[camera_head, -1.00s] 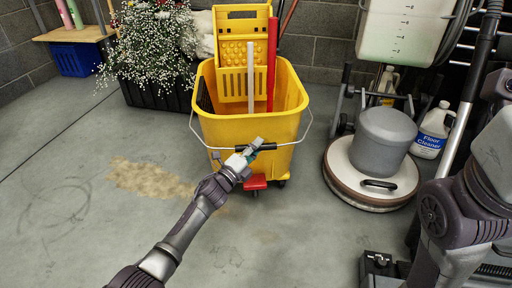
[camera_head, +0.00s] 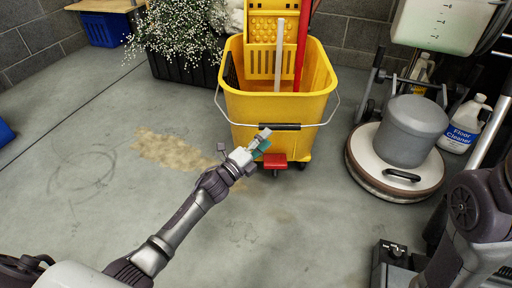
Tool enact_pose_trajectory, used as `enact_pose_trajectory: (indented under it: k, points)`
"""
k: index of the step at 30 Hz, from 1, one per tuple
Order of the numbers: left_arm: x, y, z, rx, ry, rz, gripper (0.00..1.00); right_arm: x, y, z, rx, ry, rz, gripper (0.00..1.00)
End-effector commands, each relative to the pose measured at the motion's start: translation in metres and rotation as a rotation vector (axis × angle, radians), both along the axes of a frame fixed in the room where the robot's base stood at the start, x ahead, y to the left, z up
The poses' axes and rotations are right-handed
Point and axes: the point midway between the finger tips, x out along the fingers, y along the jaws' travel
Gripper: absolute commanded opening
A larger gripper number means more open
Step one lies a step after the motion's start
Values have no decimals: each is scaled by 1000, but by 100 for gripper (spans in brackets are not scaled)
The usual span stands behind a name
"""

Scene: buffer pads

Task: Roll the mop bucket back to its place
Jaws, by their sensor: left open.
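The yellow mop bucket (camera_head: 270,108) stands upright on its casters on the concrete floor, in the middle of the view. It has a yellow wringer (camera_head: 272,45), a red pedal (camera_head: 273,161) low at the front, and a wire handle with a black grip (camera_head: 282,127) hanging across its front. My left gripper (camera_head: 262,141) is open, just at the left end of the black grip. Its fingers overlap the grip's end in the picture; I cannot tell whether they touch it.
A floor polisher (camera_head: 412,130) stands right of the bucket, with a floor cleaner jug (camera_head: 463,125) behind it. A black planter of white flowers (camera_head: 185,66) is at the back left. A brown stain (camera_head: 170,150) marks the floor. Open floor lies left and in front.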

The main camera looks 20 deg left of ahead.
Motion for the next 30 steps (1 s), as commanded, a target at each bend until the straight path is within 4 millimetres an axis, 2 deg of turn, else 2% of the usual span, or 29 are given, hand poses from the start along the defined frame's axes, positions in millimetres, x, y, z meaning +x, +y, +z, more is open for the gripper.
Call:
enact_pose_trajectory:
  k: [3,9,25,28,30]
  points:
    - [-20,9,-4,1,2,0,50,0,0,0,0,1,0,66]
    - [-37,18,-5,0,-1,0,50,0,0,0,1,1,0,66]
    - [-39,18,-5,-2,-1,-2,50,1,0,0,0,2,1,66]
    - [-44,10,8,-42,-8,-23,50,4,0,1,0,16,1,66]
    - [-56,-4,30,-113,-19,-63,50,11,-1,2,2,39,2,66]
